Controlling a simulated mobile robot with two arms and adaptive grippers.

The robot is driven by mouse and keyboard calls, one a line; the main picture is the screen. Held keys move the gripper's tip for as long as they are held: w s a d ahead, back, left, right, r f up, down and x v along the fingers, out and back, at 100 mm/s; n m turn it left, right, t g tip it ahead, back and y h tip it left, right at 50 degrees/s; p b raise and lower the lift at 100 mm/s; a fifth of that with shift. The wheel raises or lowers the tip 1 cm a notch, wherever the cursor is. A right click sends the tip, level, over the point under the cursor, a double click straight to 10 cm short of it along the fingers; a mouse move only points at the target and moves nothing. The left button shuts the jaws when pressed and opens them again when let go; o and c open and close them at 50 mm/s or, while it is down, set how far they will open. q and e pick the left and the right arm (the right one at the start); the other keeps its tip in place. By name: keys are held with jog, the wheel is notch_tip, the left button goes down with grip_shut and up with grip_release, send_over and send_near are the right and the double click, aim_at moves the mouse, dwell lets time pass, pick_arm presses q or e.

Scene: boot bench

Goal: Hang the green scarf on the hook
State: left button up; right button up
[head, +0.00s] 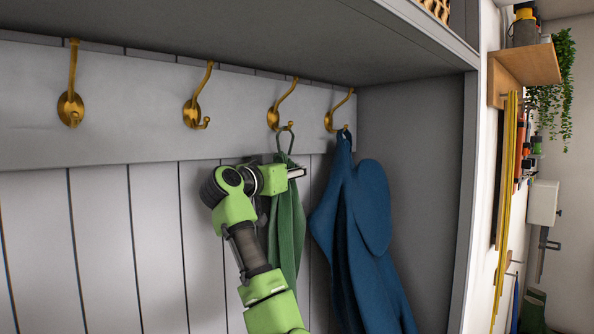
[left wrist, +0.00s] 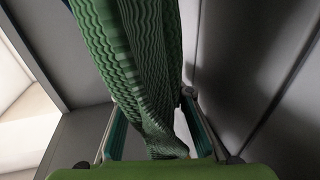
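The green scarf (head: 287,222) hangs down below the third brass hook from the left (head: 273,117). Its dark loop (head: 285,140) is at the hook's small lower prong and appears to be over it; the exact contact is too small to tell. My left gripper (head: 295,173) is at the scarf's top, just below the loop, and hides part of it. In the left wrist view the scarf (left wrist: 150,70) runs between two spread fingers (left wrist: 155,120), with gaps beside it, so the gripper looks open around it. My right gripper is not in view.
A blue garment (head: 355,220) hangs on the rightmost hook (head: 337,115), close beside the scarf. Two bare hooks, the leftmost (head: 70,108) and the second (head: 193,112), are to the left. A grey shelf (head: 220,35) overhangs the hooks. A side panel (head: 420,170) closes the right.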

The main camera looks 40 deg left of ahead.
pick_arm(q)
jog(key=o, duration=0.6)
jog(key=shift+d, duration=0.1)
jog(key=s+d, duration=0.1)
jog(key=s, duration=1.1)
jog(key=shift+d+f, duration=0.35)
jog(key=shift+d, duration=0.05)
